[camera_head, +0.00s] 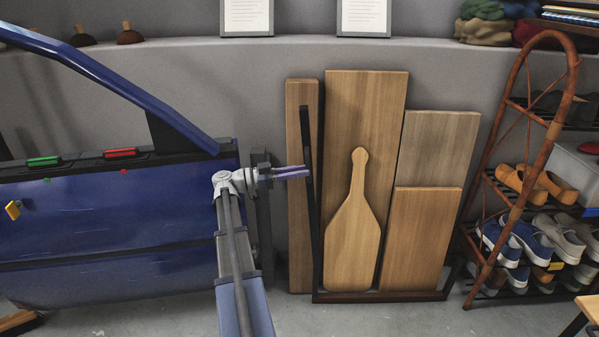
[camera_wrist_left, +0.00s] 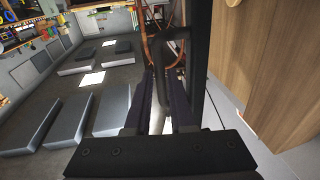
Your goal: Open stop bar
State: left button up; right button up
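A dark upright bar (camera_head: 308,150), which looks like the stop bar, stands at the left side of the rack of wooden boards. It leans slightly. My left gripper (camera_head: 306,172) reaches in from the left with its fingers pointing right, their tips at or very near the bar. In the left wrist view my gripper's fingers (camera_wrist_left: 164,78) are apart. A dark rounded bar end (camera_wrist_left: 168,55) shows at and between the fingertips; I cannot tell whether they touch it. The bar's lower part runs down to the rack's base. My right gripper is not in view.
A blue car door (camera_head: 90,230) stands at the left, beside my left arm. Wooden boards (camera_head: 425,240) lean against the grey wall behind the bar. A shoe rack (camera_head: 530,200) stands at the right. Bare floor shows in front of the boards.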

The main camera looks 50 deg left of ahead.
pick_arm(q)
jog(key=o, duration=0.4)
jog(key=shift+c, duration=0.2)
jog(key=v, duration=0.7)
jog(key=shift+s+a+b, duration=0.25)
jog(key=shift+s+b, duration=0.05)
jog(key=shift+b, duration=0.05)
